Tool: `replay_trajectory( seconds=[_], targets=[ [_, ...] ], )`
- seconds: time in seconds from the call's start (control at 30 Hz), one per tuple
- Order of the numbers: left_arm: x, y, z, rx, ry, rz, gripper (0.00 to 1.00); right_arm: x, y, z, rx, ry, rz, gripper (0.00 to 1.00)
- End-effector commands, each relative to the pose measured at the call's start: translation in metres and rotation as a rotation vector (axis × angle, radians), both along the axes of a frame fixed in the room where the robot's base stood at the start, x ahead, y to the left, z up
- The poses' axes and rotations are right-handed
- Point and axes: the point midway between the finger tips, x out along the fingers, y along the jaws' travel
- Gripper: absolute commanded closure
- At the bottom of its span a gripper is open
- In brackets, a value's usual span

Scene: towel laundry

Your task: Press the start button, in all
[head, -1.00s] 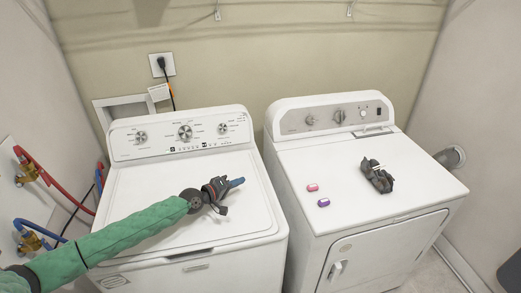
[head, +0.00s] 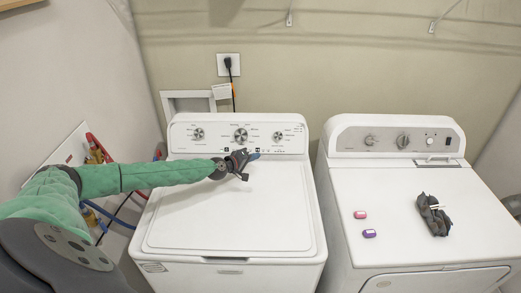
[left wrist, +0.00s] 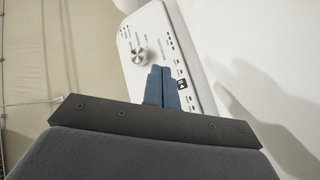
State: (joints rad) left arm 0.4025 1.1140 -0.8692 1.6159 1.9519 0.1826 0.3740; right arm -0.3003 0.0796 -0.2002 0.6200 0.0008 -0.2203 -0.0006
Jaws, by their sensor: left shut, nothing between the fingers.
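The white washer (head: 235,215) stands left of centre in the head view, its control panel (head: 180,137) along the back. The panel has several knobs and a row of small marked buttons below them. A dark square button with a white mark (left wrist: 181,84) shows in the left wrist view, just beside my blue fingertips (left wrist: 164,74). I cannot read its label. My left gripper (head: 252,157) is shut and empty, pointing at the lower middle of the panel. I cannot tell whether the fingertips touch it. My right gripper is not in view.
A white dryer (head: 385,180) stands to the right, with a dark crumpled cloth-like item (head: 432,215), a pink item (head: 360,214) and a purple item (head: 369,233) on top. Red hose (head: 98,147) and blue hose run along the left wall.

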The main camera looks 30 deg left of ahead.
Motion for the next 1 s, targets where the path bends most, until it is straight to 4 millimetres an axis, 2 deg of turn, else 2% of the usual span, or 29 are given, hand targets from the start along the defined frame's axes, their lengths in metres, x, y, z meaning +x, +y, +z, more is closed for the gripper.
replay_trajectory(
  seconds=[0.27,0.53,0.6,0.8,0.93,1.0],
  targets=[
    [0.002,0.000,-0.001,-0.001,-0.001,0.000,1.00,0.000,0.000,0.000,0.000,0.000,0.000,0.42],
    [0.015,0.008,-0.010,-0.001,0.000,0.000,1.00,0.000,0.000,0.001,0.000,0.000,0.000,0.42],
    [0.020,0.011,-0.016,-0.002,-0.001,0.000,1.00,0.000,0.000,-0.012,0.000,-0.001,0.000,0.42],
    [0.030,0.018,-0.022,0.000,-0.001,0.000,1.00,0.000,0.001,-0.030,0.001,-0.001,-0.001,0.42],
    [0.034,0.020,-0.022,0.000,0.000,-0.001,1.00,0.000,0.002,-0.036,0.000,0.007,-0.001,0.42],
    [0.037,0.022,-0.024,0.000,0.000,-0.001,1.00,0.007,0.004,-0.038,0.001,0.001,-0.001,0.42]
  ],
)
